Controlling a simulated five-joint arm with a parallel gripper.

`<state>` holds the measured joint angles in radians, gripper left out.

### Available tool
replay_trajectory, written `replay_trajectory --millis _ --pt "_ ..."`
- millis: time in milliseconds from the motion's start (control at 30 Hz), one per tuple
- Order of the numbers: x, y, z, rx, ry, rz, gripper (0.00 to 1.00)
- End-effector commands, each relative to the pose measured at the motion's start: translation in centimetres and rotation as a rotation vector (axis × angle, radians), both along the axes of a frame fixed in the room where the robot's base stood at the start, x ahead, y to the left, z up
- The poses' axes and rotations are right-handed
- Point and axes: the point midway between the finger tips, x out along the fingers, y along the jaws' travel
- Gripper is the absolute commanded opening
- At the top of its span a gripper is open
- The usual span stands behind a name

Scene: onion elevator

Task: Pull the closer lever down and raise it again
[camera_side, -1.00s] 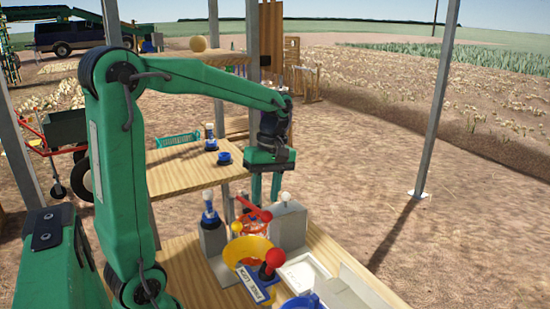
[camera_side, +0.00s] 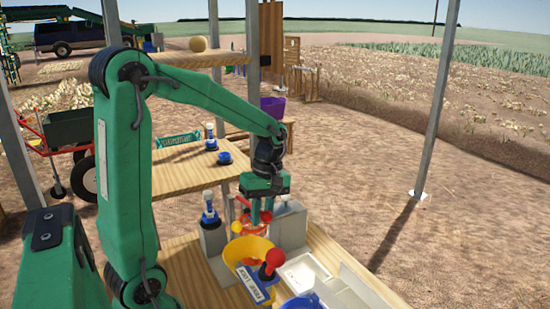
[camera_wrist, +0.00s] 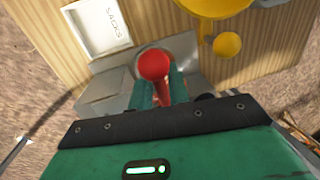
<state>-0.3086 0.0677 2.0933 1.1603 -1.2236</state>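A red lever with a round red knob (camera_side: 266,217) stands at the far end of the wooden bench, between two grey blocks. In the wrist view its knob (camera_wrist: 153,65) shows just ahead of the fingertips, with the red shaft between them. My gripper (camera_side: 261,213) points down at this lever, and its two fingers (camera_wrist: 160,90) flank the shaft closely. I cannot tell whether both fingers press on it. Another red ball-knobbed lever (camera_side: 274,258) stands nearer the side camera, by a yellow bowl-like part (camera_side: 240,262) and a labelled white plate (camera_side: 250,284).
A blue, white-topped lever (camera_side: 209,207) stands left. A wooden shelf (camera_side: 185,178) rises behind.

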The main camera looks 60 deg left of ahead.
Motion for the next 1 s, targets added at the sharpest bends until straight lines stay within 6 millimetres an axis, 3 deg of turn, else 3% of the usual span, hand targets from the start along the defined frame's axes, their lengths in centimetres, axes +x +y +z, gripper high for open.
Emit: replay_trajectory --millis 100,900,933,1000 --pt "0.0 0.0 0.0 0.000 0.000 0.000 0.00" --pt "0.0 0.6 2.0 -0.020 0.034 -0.023 0.00" --pt "0.0 0.6 2.0 -0.020 0.034 -0.023 0.14" --pt "0.0 0.6 2.0 -0.020 0.034 -0.023 0.28"
